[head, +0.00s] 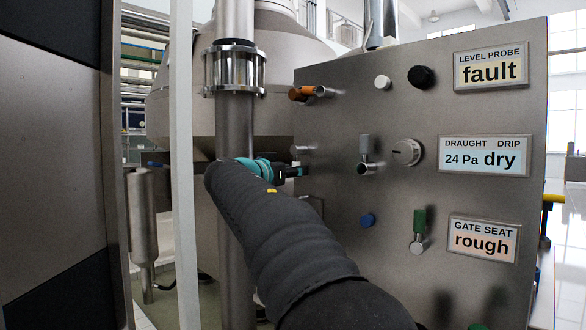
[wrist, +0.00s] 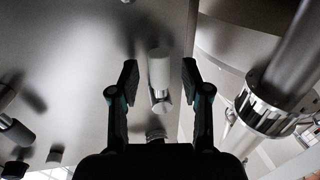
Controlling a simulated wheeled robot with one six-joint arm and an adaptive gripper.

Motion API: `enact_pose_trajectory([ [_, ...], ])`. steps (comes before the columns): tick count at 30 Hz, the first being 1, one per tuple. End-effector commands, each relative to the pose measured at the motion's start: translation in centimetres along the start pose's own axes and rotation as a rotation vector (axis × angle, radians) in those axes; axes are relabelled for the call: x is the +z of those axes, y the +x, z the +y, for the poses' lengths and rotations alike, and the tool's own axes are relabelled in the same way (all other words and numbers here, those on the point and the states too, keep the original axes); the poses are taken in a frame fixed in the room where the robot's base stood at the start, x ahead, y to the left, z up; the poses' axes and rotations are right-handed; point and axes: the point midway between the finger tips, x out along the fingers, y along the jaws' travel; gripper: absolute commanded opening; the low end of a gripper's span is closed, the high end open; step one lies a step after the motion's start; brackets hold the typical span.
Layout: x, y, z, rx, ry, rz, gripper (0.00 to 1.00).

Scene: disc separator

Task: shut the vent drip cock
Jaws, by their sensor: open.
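A small cock with a pale handle (wrist: 158,70) and metal body sits on the grey panel in the wrist view, between the two fingers of my gripper (wrist: 160,82). The fingers are spread, with a gap on each side of the handle. In the head view my gripper (head: 297,171) is at the panel's left edge, beside this pale cock (head: 300,149), partly hidden by the arm. No label naming the vent drip cock is readable. The display (head: 484,157) reads draught 24 Pa, drip dry.
The panel (head: 340,100) also carries an orange-handled cock (head: 304,93), a grey-handled cock (head: 364,148), a green-handled cock (head: 419,224) and several knobs. A pipe with a sight glass (head: 234,68) stands left of the panel. Other displays read fault (head: 490,69) and rough (head: 482,238).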

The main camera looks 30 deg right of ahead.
Motion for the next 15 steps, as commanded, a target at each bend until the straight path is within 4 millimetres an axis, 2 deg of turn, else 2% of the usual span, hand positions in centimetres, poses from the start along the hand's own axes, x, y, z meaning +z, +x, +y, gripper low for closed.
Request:
enact_pose_trajectory([
  [4,-0.01,0.79,0.05,0.001,0.0,0.0,0.47],
  [12,0.02,0.87,0.04,0.001,0.0,0.0,0.47],
  [13,0.02,0.87,0.04,0.001,0.0,0.0,0.42],
  [15,0.02,0.86,0.04,0.001,0.0,0.0,0.25],
])
